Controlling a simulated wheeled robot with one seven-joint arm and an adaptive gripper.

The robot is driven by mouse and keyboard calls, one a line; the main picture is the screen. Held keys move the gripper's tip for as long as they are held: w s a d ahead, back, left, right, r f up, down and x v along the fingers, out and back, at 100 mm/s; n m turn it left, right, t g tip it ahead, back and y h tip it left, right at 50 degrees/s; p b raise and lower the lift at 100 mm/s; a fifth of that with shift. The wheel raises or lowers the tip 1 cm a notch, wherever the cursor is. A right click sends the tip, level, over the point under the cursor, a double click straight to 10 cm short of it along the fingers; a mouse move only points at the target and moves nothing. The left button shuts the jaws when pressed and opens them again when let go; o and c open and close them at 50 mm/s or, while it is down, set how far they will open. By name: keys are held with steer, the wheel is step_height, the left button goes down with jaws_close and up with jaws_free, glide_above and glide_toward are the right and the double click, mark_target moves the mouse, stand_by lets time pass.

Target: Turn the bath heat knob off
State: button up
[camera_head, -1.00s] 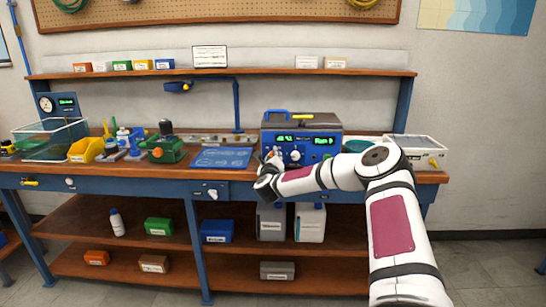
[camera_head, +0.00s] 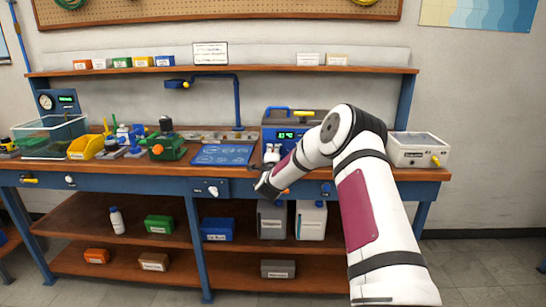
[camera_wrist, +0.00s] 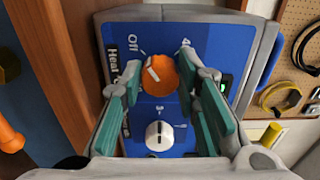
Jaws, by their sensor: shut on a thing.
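The water bath (camera_head: 291,117) is a blue unit on the bench with a green display, its right side hidden behind my arm in the head view. In the wrist view its blue front panel (camera_wrist: 205,35) faces me. The orange heat knob (camera_wrist: 163,77) sits there beside "Heat" lettering. "Off" is printed at its upper left and "4" at its upper right. The white mark on the knob points to the upper left, toward "Off". My gripper (camera_wrist: 160,80) is shut on the orange knob, one teal-padded finger on each side.
A white knob (camera_wrist: 159,135) sits just below the orange one, between the fingers' bases. A white box (camera_head: 418,150) stands right of the bath, and a blue mat (camera_head: 222,155) lies to its left.

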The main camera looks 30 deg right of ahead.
steer(key=shift+n+b, duration=0.35)
steer(key=shift+n, duration=0.75)
steer(key=o, duration=1.2)
steer(key=v, duration=1.2)
